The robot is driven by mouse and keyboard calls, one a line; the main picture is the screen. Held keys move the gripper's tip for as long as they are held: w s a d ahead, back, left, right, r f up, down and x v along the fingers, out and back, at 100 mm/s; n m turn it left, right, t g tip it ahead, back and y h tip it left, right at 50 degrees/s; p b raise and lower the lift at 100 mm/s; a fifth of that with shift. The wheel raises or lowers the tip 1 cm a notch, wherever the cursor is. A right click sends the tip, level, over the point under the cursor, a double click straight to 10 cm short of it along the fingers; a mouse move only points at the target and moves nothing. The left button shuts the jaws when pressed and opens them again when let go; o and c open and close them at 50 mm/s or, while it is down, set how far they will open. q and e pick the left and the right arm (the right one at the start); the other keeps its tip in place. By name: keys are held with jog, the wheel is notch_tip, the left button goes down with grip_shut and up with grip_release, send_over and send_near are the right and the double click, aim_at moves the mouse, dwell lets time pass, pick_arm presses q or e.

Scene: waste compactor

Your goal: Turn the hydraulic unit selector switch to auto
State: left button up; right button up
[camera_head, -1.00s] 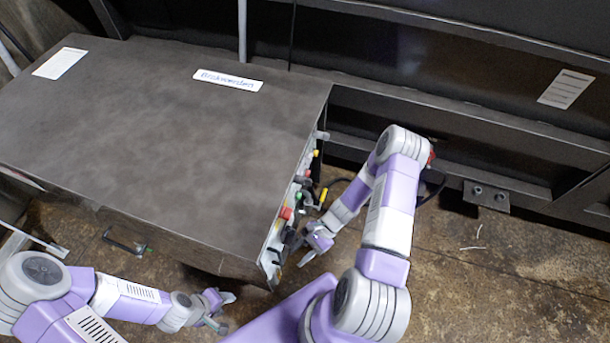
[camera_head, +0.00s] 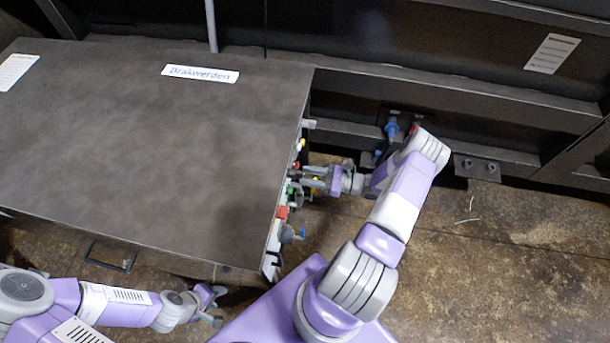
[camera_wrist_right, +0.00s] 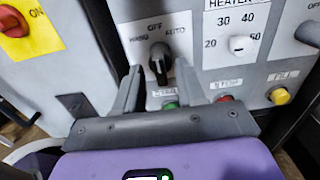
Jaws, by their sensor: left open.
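The selector switch (camera_wrist_right: 160,62) is a black knob on a light grey panel in the right wrist view, with HAND, OFF and AUTO around it. Its exact setting is hard to read. My right gripper (camera_wrist_right: 160,88) is open, its two fingers apart on either side below the knob, with no clear grip on it. In the head view my right gripper (camera_head: 308,184) is at the control panel on the cabinet's right side, where the switch itself cannot be made out. My left gripper (camera_head: 214,305) is open and empty in front of the cabinet.
Near the switch are a green START button (camera_wrist_right: 170,105), a red STOP button (camera_wrist_right: 225,99), a yellow button (camera_wrist_right: 280,96), a white heater dial (camera_wrist_right: 242,44) and a red switch on yellow (camera_wrist_right: 12,22). The dark cabinet top (camera_head: 150,140) is broad. Floor (camera_head: 480,260) is open at right.

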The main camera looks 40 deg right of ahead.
jog(key=shift+x, duration=0.8)
grip_shut()
jog(key=shift+m, duration=0.4)
jog(key=shift+w+d+m, duration=0.1)
jog(key=shift+m, duration=4)
jog(key=shift+f, duration=0.1)
